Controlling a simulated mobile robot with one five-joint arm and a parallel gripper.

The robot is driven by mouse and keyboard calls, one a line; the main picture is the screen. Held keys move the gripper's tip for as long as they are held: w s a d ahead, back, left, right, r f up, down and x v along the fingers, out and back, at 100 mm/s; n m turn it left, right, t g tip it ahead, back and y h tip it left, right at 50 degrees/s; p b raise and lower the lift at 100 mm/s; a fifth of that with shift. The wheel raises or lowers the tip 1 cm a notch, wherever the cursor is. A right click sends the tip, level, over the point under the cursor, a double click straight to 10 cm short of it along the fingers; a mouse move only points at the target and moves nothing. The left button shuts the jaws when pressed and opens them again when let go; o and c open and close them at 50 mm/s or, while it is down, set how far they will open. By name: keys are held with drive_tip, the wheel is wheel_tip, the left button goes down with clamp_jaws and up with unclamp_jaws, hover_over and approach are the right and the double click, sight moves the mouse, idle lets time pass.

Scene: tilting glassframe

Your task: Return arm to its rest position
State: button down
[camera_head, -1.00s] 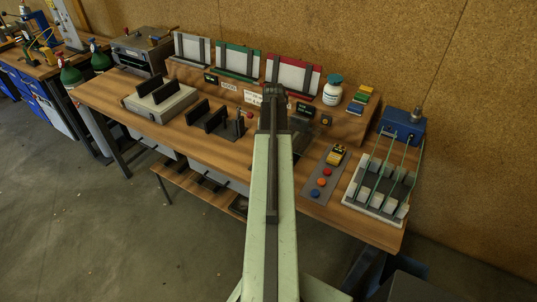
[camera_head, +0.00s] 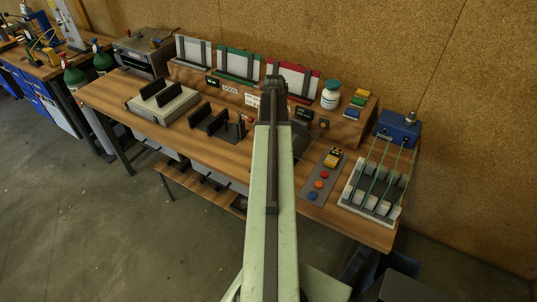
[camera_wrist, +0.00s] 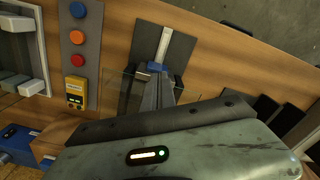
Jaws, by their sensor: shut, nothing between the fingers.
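My arm (camera_head: 270,200) reaches straight out over the wooden workbench in the head view, its far end at the bench's middle. In the wrist view my gripper (camera_wrist: 156,88) shows as dark fingers, shut with nothing between them. Beyond the fingers is a dark grey plate (camera_wrist: 177,42) with a pale strip and a blue block (camera_wrist: 155,69). A see-through panel (camera_wrist: 122,88) shows beside the fingers; I cannot tell whether they touch it. In the head view my arm hides the bench spot behind it.
A button panel (camera_head: 322,178) and a grey rack with green rods (camera_head: 371,188) are at right. A white bottle (camera_head: 330,95) stands on the raised shelf. Black upright holders (camera_head: 210,120) are left of my arm. The cork wall (camera_head: 440,60) closes off the back; floor at left is open.

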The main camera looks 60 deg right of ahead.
idle(0.4)
drive_tip(key=w+a+f+n+b, duration=0.3)
drive_tip(key=w+a+n, duration=0.1)
drive_tip(key=w+a, duration=1.1)
drive_tip(key=w+a+f+n+b, duration=0.1)
drive_tip(key=w+a, duration=0.2)
drive_tip(key=a, duration=0.3)
drive_tip(key=w+a+n, duration=0.2)
drive_tip(key=w+a, duration=0.1)
drive_tip(key=a, duration=0.3)
drive_tip(key=w+a+f+n+b, duration=0.1)
drive_tip(key=w+a, duration=0.3)
drive_tip(key=a, duration=0.3)
drive_tip(key=s+a+n, duration=0.1)
drive_tip(key=a+n, duration=0.1)
drive_tip(key=a, duration=0.9)
drive_tip(key=s+a+f+n+b, duration=0.1)
drive_tip(key=s+a+n, duration=0.1)
drive_tip(key=a, duration=0.9)
drive_tip(key=shift+a+f+b, duration=0.15)
drive_tip(key=shift+f+b, duration=0.1)
drive_tip(key=shift+b, duration=0.05)
drive_tip(key=shift+s, duration=0.1)
